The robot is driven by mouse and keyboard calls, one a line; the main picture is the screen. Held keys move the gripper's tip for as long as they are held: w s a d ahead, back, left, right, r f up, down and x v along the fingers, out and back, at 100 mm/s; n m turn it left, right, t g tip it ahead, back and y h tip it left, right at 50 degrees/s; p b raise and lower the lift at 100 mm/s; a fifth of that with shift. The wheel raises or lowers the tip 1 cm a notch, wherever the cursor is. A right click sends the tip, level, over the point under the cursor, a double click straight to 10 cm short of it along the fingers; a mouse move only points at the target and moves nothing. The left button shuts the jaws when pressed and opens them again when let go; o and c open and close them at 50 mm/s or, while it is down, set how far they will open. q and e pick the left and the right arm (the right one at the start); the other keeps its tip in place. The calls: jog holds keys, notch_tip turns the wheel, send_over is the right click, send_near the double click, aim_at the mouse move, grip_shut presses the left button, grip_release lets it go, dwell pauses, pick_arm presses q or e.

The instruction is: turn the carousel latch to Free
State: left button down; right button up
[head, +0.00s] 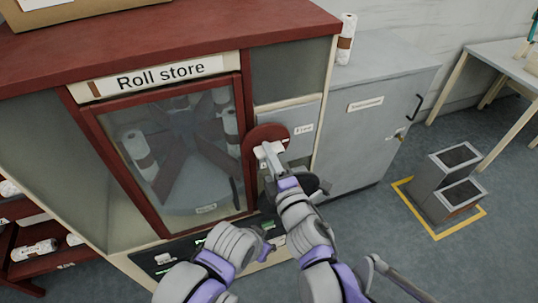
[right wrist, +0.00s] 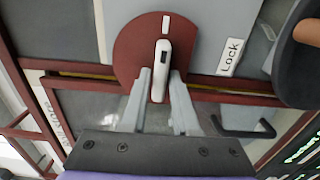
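The carousel latch is a dark red disc (head: 262,133) with a pale bar handle, on the cabinet beside the door's right edge. In the right wrist view the handle (right wrist: 162,62) stands out from the disc (right wrist: 130,45) and lies roughly level in the head view. A "Free" label (head: 303,128) is up and right of the disc; a "Lock" label (right wrist: 231,57) shows in the wrist view.
The Roll store door (head: 175,155) has a red frame and glass over the carousel. A dark panel (head: 165,262) lies below it. A grey cabinet (head: 368,125) with a roll (head: 346,40) on top stands right. A grey two-step block (head: 450,180) stands on clear floor.

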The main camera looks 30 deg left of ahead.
jog(key=shift+o, duration=1.3)
jog(key=v, duration=1)
jog(key=shift+s+d+b, duration=0.25)
jog(key=shift+s+b, duration=0.05)
jog(key=w+d+f+m+h, duration=0.2)
jog(key=d+m+h, duration=0.25)
jog(key=d, duration=0.35)
jog(key=w+d+f+m+t+h, duration=0.1)
jog(key=w+d+f+m+h, duration=0.2)
jog(key=d+m, duration=0.35)
jog(key=w+d+f+m+h, duration=0.1)
jog(key=d+f+m+h, duration=0.1)
jog(key=d+m+h, duration=0.5)
jog(key=s+d+f+m+g, duration=0.7)
jog(key=s+d+f+m, duration=0.1)
jog(key=s+d+m, duration=0.2)
jog(key=s+d, duration=0.1)
jog(key=s, duration=0.1)
jog(key=shift+s+d+f+y+p, duration=0.3)
jog(key=shift+s+f+y, duration=0.05)
jog(key=shift+s, duration=0.05)
